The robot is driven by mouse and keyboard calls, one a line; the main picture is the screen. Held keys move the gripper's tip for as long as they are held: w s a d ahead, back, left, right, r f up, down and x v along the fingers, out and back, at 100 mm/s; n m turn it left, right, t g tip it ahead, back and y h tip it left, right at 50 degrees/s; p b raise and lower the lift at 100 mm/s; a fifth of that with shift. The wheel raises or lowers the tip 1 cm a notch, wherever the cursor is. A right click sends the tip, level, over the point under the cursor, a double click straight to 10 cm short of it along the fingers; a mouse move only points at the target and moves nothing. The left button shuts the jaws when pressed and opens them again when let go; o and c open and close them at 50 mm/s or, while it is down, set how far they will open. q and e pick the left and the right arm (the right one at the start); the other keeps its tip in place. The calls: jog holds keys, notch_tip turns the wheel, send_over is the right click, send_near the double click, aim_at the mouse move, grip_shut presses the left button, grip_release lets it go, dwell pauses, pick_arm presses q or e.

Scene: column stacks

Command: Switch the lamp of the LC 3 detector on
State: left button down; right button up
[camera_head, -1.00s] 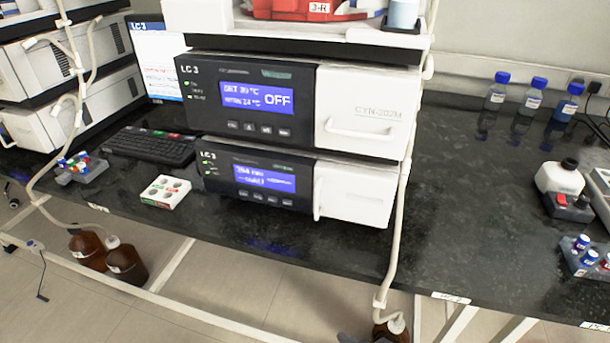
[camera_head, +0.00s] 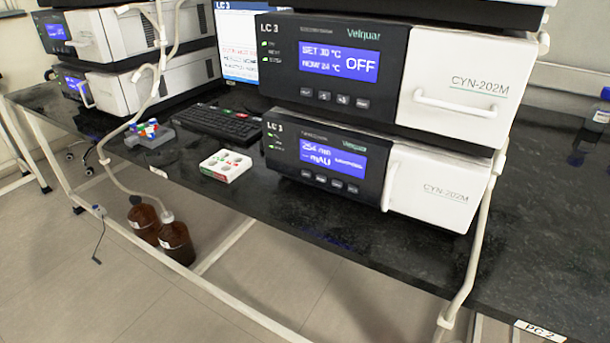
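The LC 3 stack stands on the dark bench. Its lower module, which reads 254 nm and mAU, is the detector (camera_head: 324,163). It has a blue lit display (camera_head: 333,159), small status lights at its left and a row of small dark buttons (camera_head: 330,183) under the display. The white door (camera_head: 440,188) of this module is at its right and looks shut. The module above (camera_head: 340,67) reads SET 30 °C, NOW 24 °C and OFF. Neither of my grippers is in view.
A keyboard (camera_head: 218,122), a white tray with round wells (camera_head: 225,166) and a rack with coloured caps (camera_head: 148,133) lie left of the stack. A tube (camera_head: 467,270) hangs down at the right. Brown bottles (camera_head: 176,243) stand below the bench. Bench front is clear.

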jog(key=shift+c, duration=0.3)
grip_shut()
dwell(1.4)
